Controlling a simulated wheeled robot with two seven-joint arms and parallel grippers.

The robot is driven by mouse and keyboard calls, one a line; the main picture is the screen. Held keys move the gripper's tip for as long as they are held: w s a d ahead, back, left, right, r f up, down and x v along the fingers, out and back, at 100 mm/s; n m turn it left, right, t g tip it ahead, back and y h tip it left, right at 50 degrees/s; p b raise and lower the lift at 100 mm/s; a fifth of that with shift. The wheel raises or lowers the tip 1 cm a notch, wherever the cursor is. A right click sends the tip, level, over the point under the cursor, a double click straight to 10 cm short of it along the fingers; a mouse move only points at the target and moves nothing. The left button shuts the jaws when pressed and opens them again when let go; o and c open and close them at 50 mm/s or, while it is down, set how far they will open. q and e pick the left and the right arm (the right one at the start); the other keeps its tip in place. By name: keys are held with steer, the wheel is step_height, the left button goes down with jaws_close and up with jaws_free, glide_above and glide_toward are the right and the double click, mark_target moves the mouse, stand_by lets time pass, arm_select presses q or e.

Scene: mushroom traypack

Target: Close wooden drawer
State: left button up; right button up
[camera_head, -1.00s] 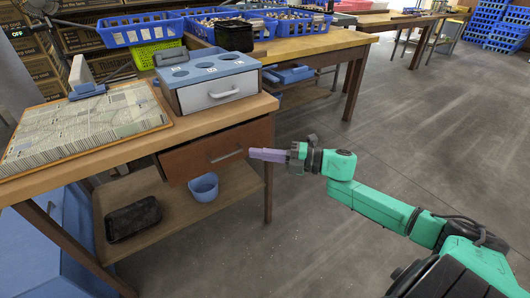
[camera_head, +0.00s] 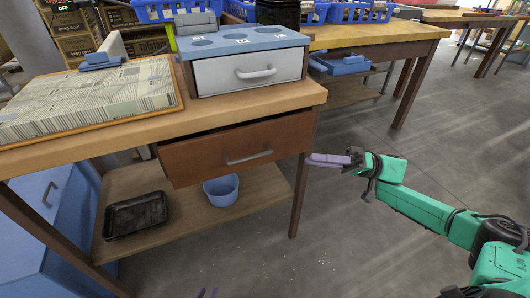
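The brown wooden drawer (camera_head: 215,148) is under the tabletop of the wooden workbench (camera_head: 130,127). Its front stands a little out from the bench, with a dark gap along its top edge. Its metal handle (camera_head: 249,158) is on the front. My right gripper (camera_head: 312,160) is just right of the drawer's right end, pointing left, apart from the handle and seemingly empty; its fingers are seen edge-on, so their spread is unclear.
A grey-blue box with a white drawer (camera_head: 247,70) stands on the bench beside a patterned board (camera_head: 85,98). A black tray (camera_head: 137,215) and a blue cup (camera_head: 221,190) are on the lower shelf. A bench leg (camera_head: 300,195) stands near my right gripper. The floor in front is clear.

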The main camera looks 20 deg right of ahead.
mark_target(262, 153)
steer(key=b+x, duration=0.2)
steer(key=x, duration=1.2)
steer(key=shift+s, duration=0.1)
steer(key=shift+a, duration=0.1)
steer(key=shift+c, duration=0.3)
jaws_close()
steer(key=shift+r, duration=0.1)
